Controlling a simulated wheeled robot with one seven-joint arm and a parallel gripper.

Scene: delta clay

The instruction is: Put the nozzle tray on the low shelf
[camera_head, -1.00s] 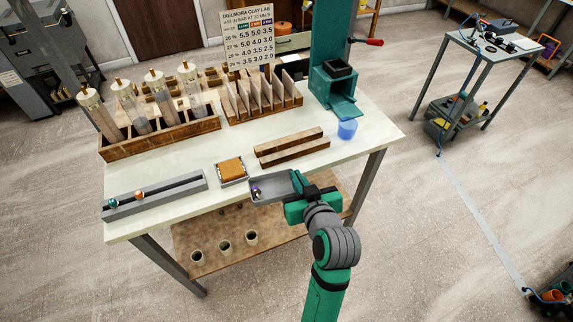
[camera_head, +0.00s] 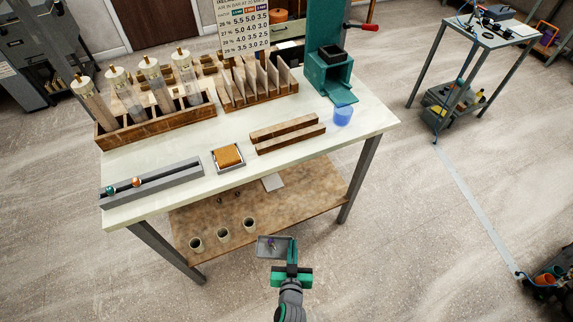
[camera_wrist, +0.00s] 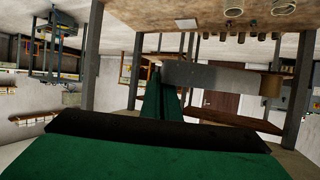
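The low shelf (camera_head: 300,190) is the brown board under the white table. In the head view the tray appears just outside the shelf's front edge, over the floor. In the wrist view the grey tray (camera_wrist: 215,77) extends right from the green fingers, with the low shelf (camera_wrist: 150,20) at the top. The tray's height relative to the shelf is unclear.
Several small cups (camera_head: 222,235) stand on the shelf's left part; a white card (camera_head: 272,183) lies toward its back. The shelf's right part looks clear. A grey table leg (camera_head: 360,180) stands at the right and another (camera_head: 165,253) at the left. The tabletop (camera_head: 200,205) overhangs the shelf.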

